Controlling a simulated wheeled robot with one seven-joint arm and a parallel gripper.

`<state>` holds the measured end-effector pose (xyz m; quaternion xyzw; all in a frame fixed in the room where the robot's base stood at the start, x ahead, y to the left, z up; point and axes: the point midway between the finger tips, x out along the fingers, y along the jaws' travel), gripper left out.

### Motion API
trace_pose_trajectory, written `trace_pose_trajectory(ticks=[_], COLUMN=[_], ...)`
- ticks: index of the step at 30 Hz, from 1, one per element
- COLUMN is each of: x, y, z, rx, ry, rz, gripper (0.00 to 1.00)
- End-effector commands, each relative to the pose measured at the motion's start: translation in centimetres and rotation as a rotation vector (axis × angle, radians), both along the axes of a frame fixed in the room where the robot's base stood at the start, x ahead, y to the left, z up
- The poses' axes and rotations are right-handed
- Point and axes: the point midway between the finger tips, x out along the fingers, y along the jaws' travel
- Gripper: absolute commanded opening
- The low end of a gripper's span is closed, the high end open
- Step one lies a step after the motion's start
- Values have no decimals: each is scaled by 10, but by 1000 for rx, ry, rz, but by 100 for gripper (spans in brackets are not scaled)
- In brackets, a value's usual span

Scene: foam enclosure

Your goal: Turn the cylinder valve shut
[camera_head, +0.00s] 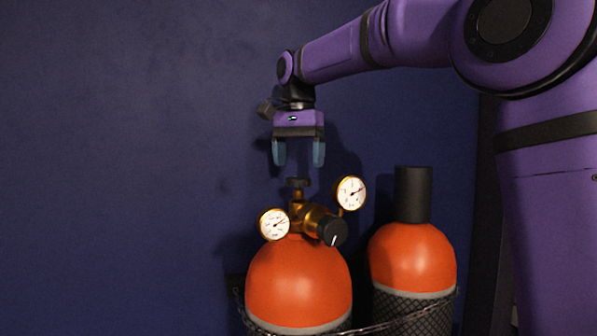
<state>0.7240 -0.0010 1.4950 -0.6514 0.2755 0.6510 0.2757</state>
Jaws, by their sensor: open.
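The cylinder valve (298,183) is a small dark handwheel on top of a brass stem, above the left orange gas cylinder (298,280). A brass regulator (303,216) sits below it, with two white-faced gauges and a black knob (332,231) with a white mark. My gripper (298,153) points straight down above the handwheel. Its two bluish fingers are apart, with nothing between them. The fingertips look a little higher than the handwheel, with a gap between.
A second orange cylinder (412,258) with a black cap (412,194) stands at the right. A chain (390,323) runs across both cylinders. The left gauge (274,224) and right gauge (350,192) stick out beside the valve. A dark blue wall is behind; the left side is clear.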

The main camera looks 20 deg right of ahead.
Motion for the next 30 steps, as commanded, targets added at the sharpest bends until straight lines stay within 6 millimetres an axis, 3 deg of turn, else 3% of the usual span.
trace_pose_trajectory(ticks=[6,12,30], x=[1,1,0], y=[0,0,0], z=[42,65,71], rx=[1,1,1], ry=[-4,-2,-1], rz=[0,0,0], gripper=[82,82,82])
